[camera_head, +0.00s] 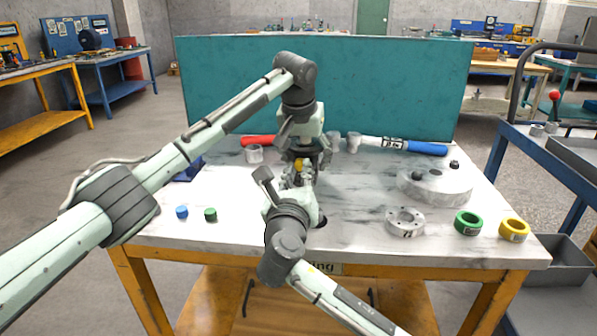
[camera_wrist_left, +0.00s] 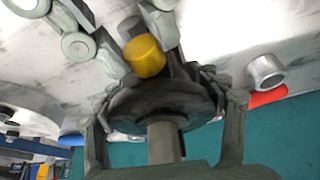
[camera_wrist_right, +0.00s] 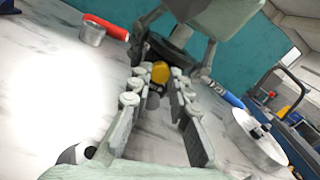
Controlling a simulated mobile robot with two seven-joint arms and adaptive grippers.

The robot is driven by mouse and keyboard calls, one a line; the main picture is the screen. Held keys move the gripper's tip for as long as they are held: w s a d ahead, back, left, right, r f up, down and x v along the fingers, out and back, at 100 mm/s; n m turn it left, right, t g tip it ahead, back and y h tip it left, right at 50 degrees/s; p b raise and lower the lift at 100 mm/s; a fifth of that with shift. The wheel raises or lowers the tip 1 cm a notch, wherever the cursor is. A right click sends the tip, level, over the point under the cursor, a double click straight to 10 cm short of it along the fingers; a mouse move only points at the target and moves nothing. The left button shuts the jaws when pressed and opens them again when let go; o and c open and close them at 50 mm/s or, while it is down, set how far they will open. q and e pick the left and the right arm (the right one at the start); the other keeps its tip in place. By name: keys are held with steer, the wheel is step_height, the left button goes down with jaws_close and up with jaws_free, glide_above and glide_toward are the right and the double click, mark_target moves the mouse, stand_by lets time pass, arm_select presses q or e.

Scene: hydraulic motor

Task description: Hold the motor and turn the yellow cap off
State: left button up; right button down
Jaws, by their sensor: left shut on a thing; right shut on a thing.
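The motor (camera_wrist_left: 160,105) shows in the left wrist view as a dark round body with a wide flange and a grey shaft. My left gripper (camera_head: 304,158) has its fingers on both sides of the motor and is shut on it above the table. The yellow cap (camera_wrist_left: 145,57) is on the motor's side that faces my right gripper. It also shows in the right wrist view (camera_wrist_right: 160,72) and is small in the head view (camera_head: 298,163). My right gripper (camera_wrist_right: 155,90) comes from the front, its fingertips on both sides of the yellow cap, shut on it. The fingers partly hide the contact.
A blue cap (camera_head: 181,212) and a green cap (camera_head: 210,215) stand at the table's left. A metal flange (camera_head: 405,222), a large disc (camera_head: 435,187), a green ring (camera_head: 467,223) and a yellow ring (camera_head: 514,230) lie at right. A blue-handled tool (camera_head: 425,148) lies behind. The front left is clear.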

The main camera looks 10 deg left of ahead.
steer(key=n, duration=0.5)
steer(key=c, duration=1.6)
jaws_free()
steer(key=shift+c, duration=0.2)
steer(key=m, duration=0.6)
steer(key=shift+f, duration=0.1)
steer(key=m, duration=0.4)
steer(key=shift+m, duration=0.3)
steer(key=shift+c, duration=0.6)
